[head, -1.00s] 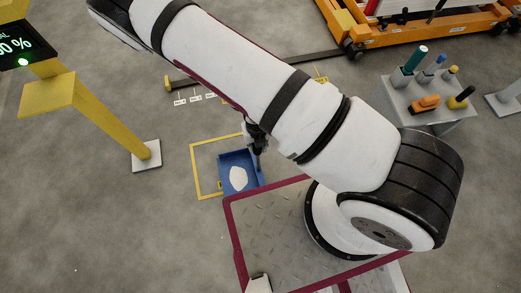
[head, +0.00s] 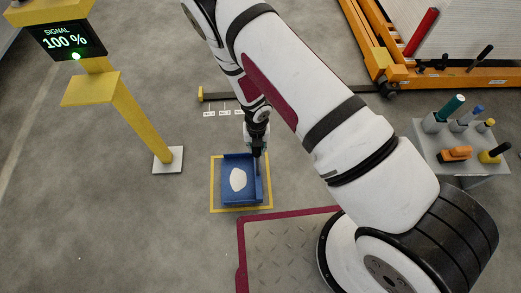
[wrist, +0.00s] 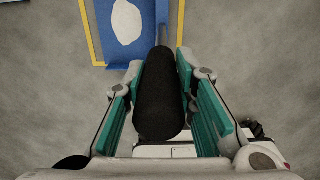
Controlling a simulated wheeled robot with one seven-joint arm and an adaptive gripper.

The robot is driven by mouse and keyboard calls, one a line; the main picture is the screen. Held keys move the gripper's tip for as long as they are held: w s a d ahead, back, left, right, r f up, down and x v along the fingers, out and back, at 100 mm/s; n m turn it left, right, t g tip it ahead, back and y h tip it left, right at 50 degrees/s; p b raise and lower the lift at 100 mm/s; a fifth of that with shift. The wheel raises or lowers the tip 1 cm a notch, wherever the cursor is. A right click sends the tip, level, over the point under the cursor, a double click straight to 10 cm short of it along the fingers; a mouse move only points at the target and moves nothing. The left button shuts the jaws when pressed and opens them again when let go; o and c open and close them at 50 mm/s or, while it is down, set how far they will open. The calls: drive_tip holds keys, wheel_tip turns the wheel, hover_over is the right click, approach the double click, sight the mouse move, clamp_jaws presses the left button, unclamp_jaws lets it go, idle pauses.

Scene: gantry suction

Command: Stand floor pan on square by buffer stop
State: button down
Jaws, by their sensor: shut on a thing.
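The floor pan (head: 229,192) is a blue tray with a white patch inside. It lies within the yellow square outline (head: 212,190) on the floor, its far edge close to the far line. I cannot tell whether it touches the floor. My gripper (head: 257,138) is above the pan's far right side, shut on its upright handle. In the wrist view, the black handle (wrist: 160,100) sits between the green finger pads of my gripper (wrist: 165,105), and the blue pan (wrist: 95,58) shows beyond. A low dark bar with a yellow end (head: 201,94), perhaps the buffer stop, lies behind.
A yellow post with a signal display (head: 66,40) stands at left on a white foot (head: 168,160). A grey stand (head: 465,160) with coloured tools is at right. An orange cart (head: 440,75) is at back right.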

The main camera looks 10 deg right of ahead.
drive_tip(key=shift+w+a, duration=0.2)
drive_tip(key=shift+w, duration=0.2)
wheel_tip(320, 180, down, 4)
drive_tip(key=shift+a+r+b, duration=0.1)
drive_tip(key=shift+r+b, duration=0.15)
drive_tip(key=shift+b, duration=0.65)
drive_tip(key=c, duration=1.3)
unclamp_jaws()
wheel_tip(320, 180, up, 12)
drive_tip(key=p, duration=0.5)
drive_tip(key=shift+f, duration=0.1)
